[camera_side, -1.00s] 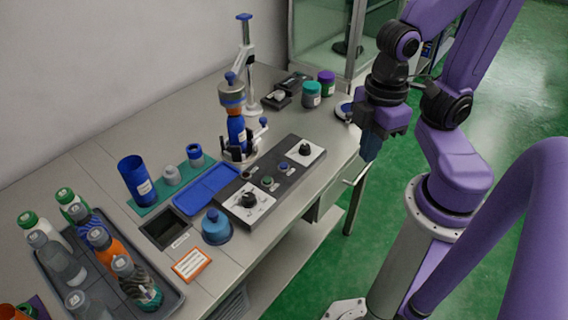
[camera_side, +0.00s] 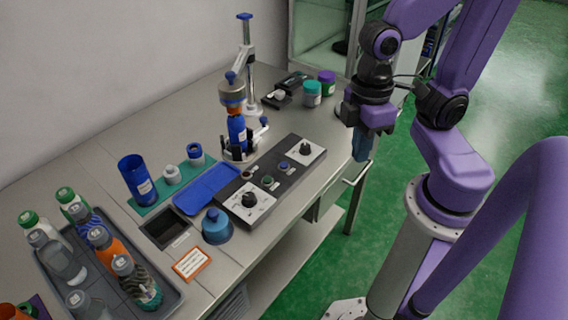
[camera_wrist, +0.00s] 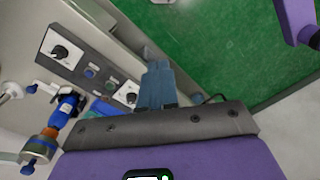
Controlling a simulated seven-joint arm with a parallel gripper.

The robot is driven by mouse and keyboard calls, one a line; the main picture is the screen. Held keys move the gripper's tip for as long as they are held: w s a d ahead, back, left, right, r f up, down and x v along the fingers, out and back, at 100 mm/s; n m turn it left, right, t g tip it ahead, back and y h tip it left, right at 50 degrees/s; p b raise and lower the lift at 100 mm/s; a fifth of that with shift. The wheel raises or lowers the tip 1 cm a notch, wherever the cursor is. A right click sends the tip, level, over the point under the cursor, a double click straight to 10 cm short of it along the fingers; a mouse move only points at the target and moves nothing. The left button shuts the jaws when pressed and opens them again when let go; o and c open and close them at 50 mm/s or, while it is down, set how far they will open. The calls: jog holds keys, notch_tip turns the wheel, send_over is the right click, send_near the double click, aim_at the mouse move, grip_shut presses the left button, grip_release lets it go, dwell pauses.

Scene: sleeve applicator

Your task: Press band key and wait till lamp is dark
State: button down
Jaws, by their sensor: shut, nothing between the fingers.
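The dark control panel (camera_side: 272,180) lies along the bench's front edge. It bears a green key (camera_side: 267,181) and a blue key (camera_side: 284,166) between two black knobs on white plates; both keys also show in the wrist view, the blue one (camera_wrist: 90,73) and the green one (camera_wrist: 110,84). I cannot read which is the band key. A small dark round piece (camera_side: 247,174) on the panel may be the lamp; no glow shows. The applicator (camera_side: 232,95) stands behind, with a blue bottle (camera_side: 237,132) under its head. My gripper (camera_side: 362,150) is shut and empty, right of the panel, touching nothing.
A blue tray (camera_side: 207,188), a blue dome-shaped piece (camera_side: 216,227) and a bottle crate (camera_side: 165,301) lie left of the panel. Teal (camera_side: 312,94) and purple (camera_side: 327,83) jars stand at the back right. Green floor is free beyond the bench edge.

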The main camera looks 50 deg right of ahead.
jog(key=w+a+f+m+y, duration=0.2)
jog(key=w+a+m+y, duration=0.1)
jog(key=w+m, duration=0.5)
jog(key=w+a+f+m+y, duration=0.2)
jog(key=w+m+y, duration=0.1)
jog(key=w+m, duration=0.55)
jog(key=m+t, duration=0.7)
jog(key=m, duration=0.6)
send_over(288, 164)
jog(key=shift+f, duration=2.35)
jog(key=shift+m, duration=0.25)
jog(key=shift+f, duration=4.4)
jog(key=shift+f, duration=0.1)
